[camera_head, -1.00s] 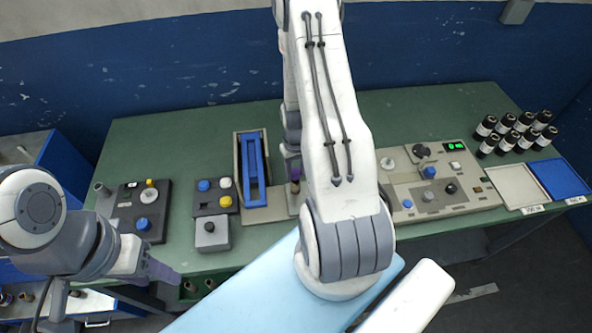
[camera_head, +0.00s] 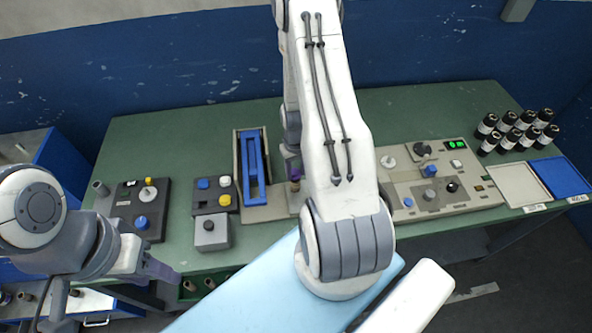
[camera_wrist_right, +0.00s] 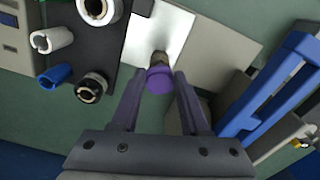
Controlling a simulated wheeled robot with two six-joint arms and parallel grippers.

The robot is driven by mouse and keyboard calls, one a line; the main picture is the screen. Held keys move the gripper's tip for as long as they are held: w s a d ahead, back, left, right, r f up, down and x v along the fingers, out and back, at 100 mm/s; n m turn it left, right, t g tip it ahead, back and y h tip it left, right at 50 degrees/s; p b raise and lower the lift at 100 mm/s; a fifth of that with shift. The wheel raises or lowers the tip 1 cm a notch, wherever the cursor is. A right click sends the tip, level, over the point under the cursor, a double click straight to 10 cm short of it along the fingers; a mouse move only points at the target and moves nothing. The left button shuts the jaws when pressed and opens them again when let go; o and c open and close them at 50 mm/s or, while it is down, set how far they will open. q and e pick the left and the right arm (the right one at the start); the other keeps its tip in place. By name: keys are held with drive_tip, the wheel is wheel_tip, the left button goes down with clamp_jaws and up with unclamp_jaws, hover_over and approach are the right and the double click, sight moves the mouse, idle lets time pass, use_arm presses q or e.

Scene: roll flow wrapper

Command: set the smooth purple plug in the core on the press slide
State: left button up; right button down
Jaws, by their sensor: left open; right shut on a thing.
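The smooth purple plug (camera_wrist_right: 158,80) is between the fingertips of my right gripper (camera_wrist_right: 158,88), which is shut on it. Just beyond the plug in the right wrist view is the brownish core (camera_wrist_right: 160,59), over the bright metal press slide (camera_wrist_right: 140,38). Plug and core look in line and close together; I cannot tell how deep the plug sits. In the head view my right gripper (camera_head: 293,172) is mostly hidden behind my own arm. My left gripper (camera_head: 162,270) is open and empty at the front left, by the table's front edge.
A blue frame (camera_head: 253,166) stands left of the right gripper. Button panels (camera_head: 140,210) are at the left, and a grey control panel (camera_head: 440,185) at the right. Several black bottles (camera_head: 515,130), a white tray (camera_head: 518,186) and a blue tray (camera_head: 560,178) are far right.

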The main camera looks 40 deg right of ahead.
drive_tip(key=shift+f, duration=0.2)
drive_tip(key=shift+f+b, duration=0.3)
drive_tip(key=shift+b, duration=0.1)
drive_tip(key=shift+f, duration=0.1)
idle(0.5)
unclamp_jaws()
idle(0.4)
drive_tip(key=shift+r+p, duration=3.15)
drive_tip(key=shift+r, duration=0.95)
